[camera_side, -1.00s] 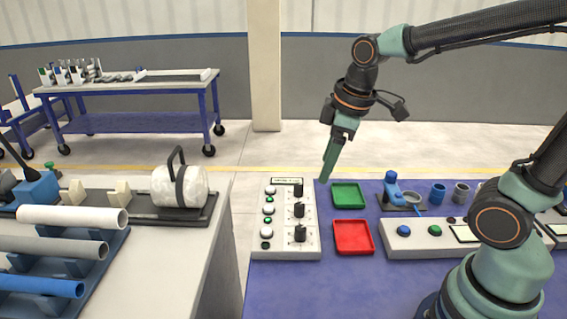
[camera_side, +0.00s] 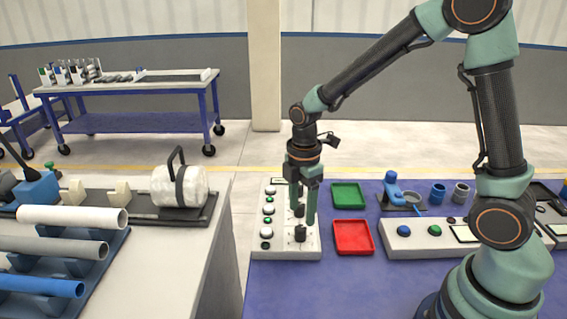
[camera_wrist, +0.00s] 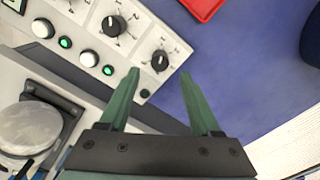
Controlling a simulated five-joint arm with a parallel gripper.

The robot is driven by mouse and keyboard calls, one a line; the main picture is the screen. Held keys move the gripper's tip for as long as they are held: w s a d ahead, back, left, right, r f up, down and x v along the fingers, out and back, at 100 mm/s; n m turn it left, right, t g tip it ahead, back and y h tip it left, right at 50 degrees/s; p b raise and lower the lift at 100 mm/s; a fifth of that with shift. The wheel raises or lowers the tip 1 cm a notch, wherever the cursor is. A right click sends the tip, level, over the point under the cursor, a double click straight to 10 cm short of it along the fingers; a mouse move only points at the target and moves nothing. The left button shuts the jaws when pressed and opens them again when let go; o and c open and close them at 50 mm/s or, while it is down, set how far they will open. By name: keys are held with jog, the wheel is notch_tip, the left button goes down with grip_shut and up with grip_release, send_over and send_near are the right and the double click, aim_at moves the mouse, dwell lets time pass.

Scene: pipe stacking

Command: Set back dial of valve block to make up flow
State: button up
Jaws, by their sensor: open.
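The valve block (camera_side: 268,254) is a pale panel with black dials down its right side, white buttons and green lights on its left. In the side view, the nearest dial (camera_side: 300,234) shows clearly, the middle dial (camera_side: 299,211) is partly covered, and the farthest is hidden behind my gripper (camera_side: 303,210). My gripper points down over the block, open and empty. In the wrist view, one dial (camera_wrist: 160,61) lies just beyond and between the fingertips of my gripper (camera_wrist: 159,75), apart from them. Another dial (camera_wrist: 113,26) is up and left.
A green tray (camera_side: 348,195) and a red tray (camera_side: 353,237) lie right of the block. A white drum (camera_side: 180,186) and pipes on a rack stand left, across a gap. A long button panel (camera_side: 420,232) is further right. The blue mat front is clear.

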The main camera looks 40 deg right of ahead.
aim_at(301, 228)
jog(key=shift+f, duration=3.2)
grip_shut()
